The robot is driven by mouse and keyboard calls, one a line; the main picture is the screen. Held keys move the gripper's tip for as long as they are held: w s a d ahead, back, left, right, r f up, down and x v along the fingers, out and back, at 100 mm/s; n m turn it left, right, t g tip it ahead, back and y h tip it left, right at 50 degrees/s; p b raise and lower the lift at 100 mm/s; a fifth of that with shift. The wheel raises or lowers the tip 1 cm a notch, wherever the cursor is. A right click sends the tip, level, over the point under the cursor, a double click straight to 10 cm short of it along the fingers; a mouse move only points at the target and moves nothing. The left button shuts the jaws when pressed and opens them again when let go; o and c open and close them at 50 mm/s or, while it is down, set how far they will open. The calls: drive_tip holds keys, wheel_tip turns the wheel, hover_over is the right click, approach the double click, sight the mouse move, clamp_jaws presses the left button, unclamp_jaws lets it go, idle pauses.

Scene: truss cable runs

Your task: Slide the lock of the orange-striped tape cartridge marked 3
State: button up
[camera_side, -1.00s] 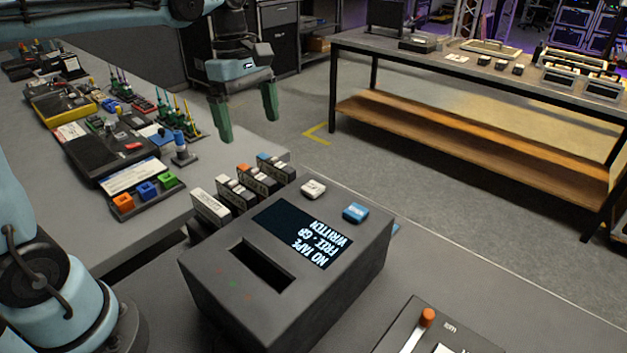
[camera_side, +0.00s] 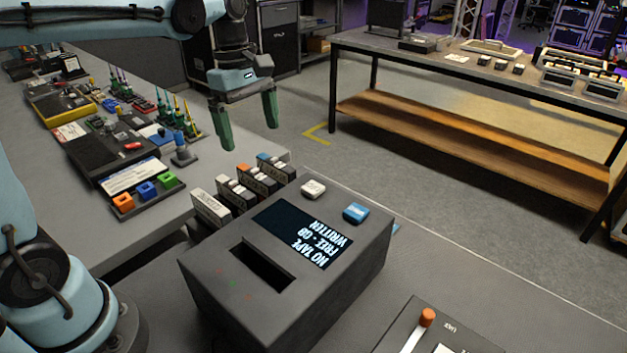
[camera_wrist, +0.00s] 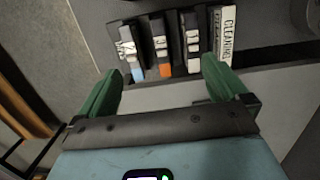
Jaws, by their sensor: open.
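The orange-striped cartridge (camera_side: 258,180) stands in the row behind the dark tape unit in the side view. In the wrist view the orange-striped cartridge (camera_wrist: 161,46) is dark with a pale label and an orange end. Its number and its lock are too small to make out. My gripper (camera_side: 250,137) is open and empty above the row. In the wrist view my gripper (camera_wrist: 160,72) has its green fingers spread on either side of the orange end in the picture, apart from the cartridges.
A blue-striped cartridge (camera_wrist: 131,48), a white-labelled one (camera_wrist: 192,42) and a white cleaning cartridge (camera_wrist: 226,32) stand close beside it. The tape unit (camera_side: 330,292) shows "NO TAPE" and has an empty slot. A bench of coloured parts (camera_side: 90,215) lies left.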

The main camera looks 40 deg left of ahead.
sight(255, 170)
drive_tip(key=shift+c, duration=0.5)
drive_tip(key=shift+c, duration=1.1)
drive_tip(key=shift+m, duration=0.5)
drive_tip(key=shift+c, duration=1.3)
drive_tip(key=m, duration=0.6)
drive_tip(key=shift+y, duration=0.3)
drive_tip(key=c, duration=0.7)
drive_tip(key=m, duration=0.4)
drive_tip(key=shift+m, duration=0.3)
drive_tip(key=c, duration=0.5)
drive_tip(key=shift+m, duration=1.1)
clamp_jaws()
drive_tip(key=m, duration=0.4)
drive_tip(key=shift+f+y, duration=0.15)
drive_tip(key=shift+y, duration=0.25)
drive_tip(key=shift+f, duration=2.8)
